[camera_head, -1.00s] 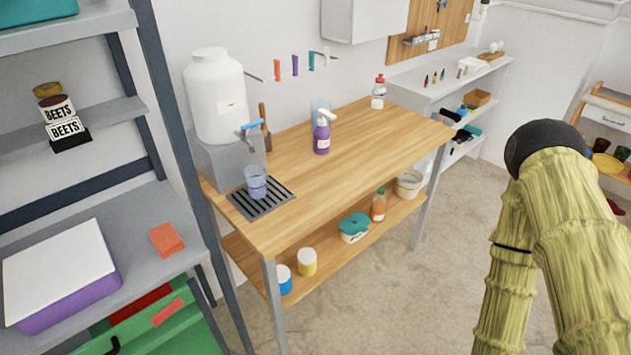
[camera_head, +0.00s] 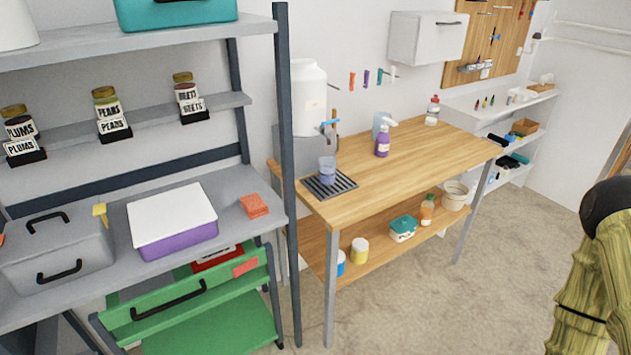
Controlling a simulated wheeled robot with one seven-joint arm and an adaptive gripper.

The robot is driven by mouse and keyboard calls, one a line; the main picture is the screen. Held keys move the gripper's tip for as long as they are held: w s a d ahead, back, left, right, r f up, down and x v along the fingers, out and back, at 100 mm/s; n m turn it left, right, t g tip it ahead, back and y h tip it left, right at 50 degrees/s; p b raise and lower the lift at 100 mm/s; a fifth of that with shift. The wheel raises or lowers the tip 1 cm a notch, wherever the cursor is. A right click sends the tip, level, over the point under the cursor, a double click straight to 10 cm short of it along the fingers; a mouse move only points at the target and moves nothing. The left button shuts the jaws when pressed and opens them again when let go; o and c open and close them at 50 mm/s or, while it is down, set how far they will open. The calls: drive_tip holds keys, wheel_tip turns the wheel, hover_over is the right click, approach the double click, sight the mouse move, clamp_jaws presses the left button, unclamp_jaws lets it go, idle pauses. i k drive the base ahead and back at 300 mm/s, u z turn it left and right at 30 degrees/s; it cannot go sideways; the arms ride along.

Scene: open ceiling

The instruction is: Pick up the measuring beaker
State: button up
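A small clear bluish cup-like vessel (camera_head: 327,170), which looks like the measuring beaker, stands upright on the dark slotted drip grate (camera_head: 344,186) at the left end of the wooden table. It is below the blue tap of the large white water container (camera_head: 308,98). A second pale translucent vessel (camera_head: 381,124) stands behind the purple pump bottle (camera_head: 382,142); I cannot tell exactly what it is. My arm shows at the right edge, well away from the table. My gripper is out of view.
The wooden table (camera_head: 430,149) is mostly bare on its right side. Open concrete floor (camera_head: 470,300) lies in front of the table.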

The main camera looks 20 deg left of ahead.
sight(327, 164)
drive_tip(key=u, duration=0.75)
drive_tip(key=i, duration=0.2)
